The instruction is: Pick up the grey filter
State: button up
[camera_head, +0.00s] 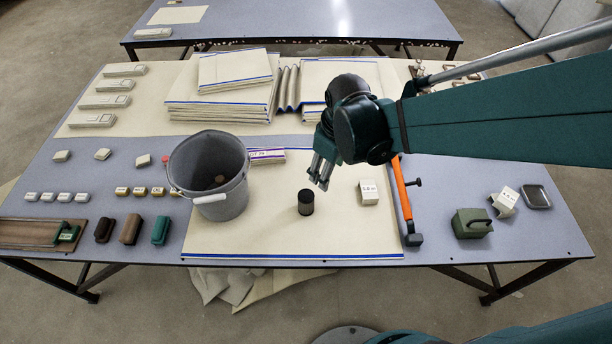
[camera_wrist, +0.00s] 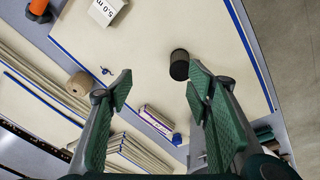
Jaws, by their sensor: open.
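A small dark grey cylinder, the only thing that looks like the filter (camera_head: 306,203), stands upright on the cream cloth (camera_head: 270,232). In the wrist view the dark cylinder (camera_wrist: 180,64) shows a mesh-like side and lies beside the tip of the right finger in the picture. My gripper (camera_head: 322,178) is above the cloth, just up and to the right of the cylinder in the head view. In the wrist view its fingers (camera_wrist: 158,84) are wide apart with nothing held between them. The cylinder appears apart from both fingers.
A grey bucket (camera_head: 222,204) stands left of the cylinder. A white block (camera_head: 369,191) and an orange-handled tool (camera_head: 403,193) lie to its right. A labelled box (camera_head: 268,156) is behind it. Folded cloth stacks (camera_head: 218,103) fill the back. Cloth in front of the cylinder is clear.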

aim_at(306, 196)
jog(key=a+f+n, duration=0.1)
jog(key=a+f, duration=0.1)
jog(key=f, duration=0.1)
jog(key=a+f+n+g, duration=0.1)
jog(key=a+f, duration=0.1)
jog(key=f, duration=0.1)
jog(key=a+f+n+g, duration=0.1)
jog(key=a+f, duration=0.1)
jog(key=f, duration=0.1)
jog(key=shift+w+a+f+n+h, duration=0.25)
jog(key=shift+a+n+h, duration=0.05)
jog(key=shift+n, duration=0.1)
jog(key=shift+f+b, duration=0.35)
jog(key=shift+f, duration=0.95)
jog(key=shift+f+b, duration=0.85)
jog(key=shift+f, duration=1.75)
jog(key=c, duration=1)
